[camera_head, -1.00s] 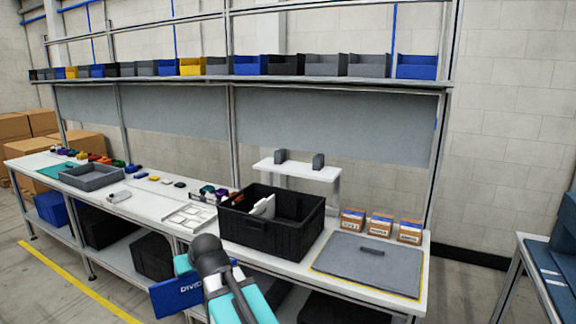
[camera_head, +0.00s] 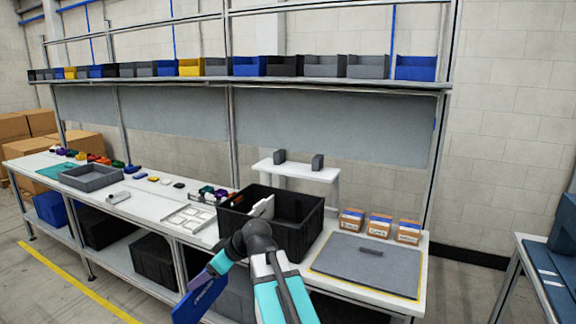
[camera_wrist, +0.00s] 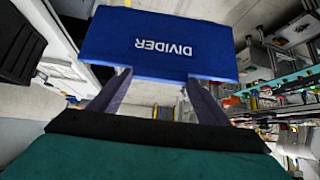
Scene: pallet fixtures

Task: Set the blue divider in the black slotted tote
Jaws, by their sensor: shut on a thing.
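The blue divider (camera_head: 200,297), a flat plate, hangs tilted in front of the bench in the head view. In the wrist view the blue divider (camera_wrist: 158,45) shows the word DIVIDER upside down. My gripper (camera_wrist: 158,78) is shut on its edge, with one finger on each side of the lettering. In the head view my gripper (camera_head: 216,268) is left of and below the black slotted tote (camera_head: 300,238), apart from it. The tote stands on the bench, open at the top, with a white plate (camera_head: 263,207) inside. My arm hides its lower left part.
Three cardboard boxes (camera_head: 380,226) and a grey mat (camera_head: 366,266) lie right of the tote. A white tray (camera_head: 188,217) and small coloured parts lie to its left. A white riser (camera_head: 297,171) stands behind it. Bins line the shelf above.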

